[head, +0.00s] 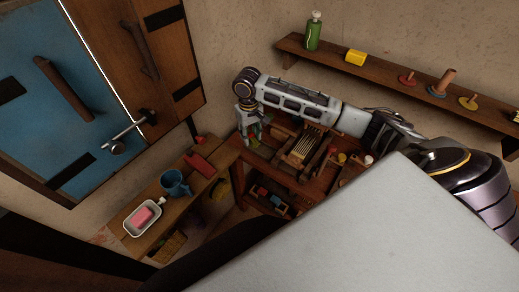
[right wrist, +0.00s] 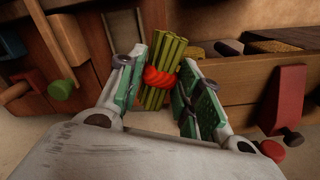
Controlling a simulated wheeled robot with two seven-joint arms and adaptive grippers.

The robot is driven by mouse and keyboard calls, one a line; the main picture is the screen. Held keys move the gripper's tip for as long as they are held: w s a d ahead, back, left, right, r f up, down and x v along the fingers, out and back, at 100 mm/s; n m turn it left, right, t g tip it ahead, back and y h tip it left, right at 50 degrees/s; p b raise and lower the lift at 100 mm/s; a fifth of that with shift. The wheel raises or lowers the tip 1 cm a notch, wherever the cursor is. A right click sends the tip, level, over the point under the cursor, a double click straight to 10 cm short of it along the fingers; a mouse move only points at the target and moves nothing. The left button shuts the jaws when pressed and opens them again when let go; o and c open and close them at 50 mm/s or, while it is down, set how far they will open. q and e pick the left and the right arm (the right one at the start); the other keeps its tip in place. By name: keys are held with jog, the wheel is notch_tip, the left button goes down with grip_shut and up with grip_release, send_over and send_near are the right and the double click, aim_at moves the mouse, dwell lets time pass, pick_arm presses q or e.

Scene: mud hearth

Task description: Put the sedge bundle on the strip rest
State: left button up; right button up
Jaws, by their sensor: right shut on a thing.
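The sedge bundle (right wrist: 171,52) is a sheaf of green stalks with an orange-red tie round its middle. In the right wrist view it stands nearly upright between the green-padded fingers of my right gripper (right wrist: 158,79), which is shut on it. In the head view my right gripper (head: 249,132) points down at the left end of the work table, and the bundle is mostly hidden. A wooden rack with pale strips (head: 306,146) stands on the table to its right; it may be the strip rest, but I cannot tell for sure. My left gripper is not in view.
A low bench at left holds a blue mug (head: 175,183), a white dish (head: 142,216) with a pink block, and a red object (head: 201,164). A wall shelf (head: 390,77) with a green bottle (head: 314,32) runs behind my right arm. The table (head: 262,173) is crowded.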

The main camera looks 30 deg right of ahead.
jog(key=w+d+n, duration=0.2)
jog(key=d+n, duration=0.2)
jog(key=d, duration=0.1)
jog(key=shift+d+f+n+b, duration=0.25)
jog(key=shift+d+n+b, duration=0.05)
jog(key=shift+d+b, duration=0.15)
jog(key=shift+f, duration=3.15)
jog(key=shift+f+p, duration=0.3)
jog(key=shift+f, duration=1.6)
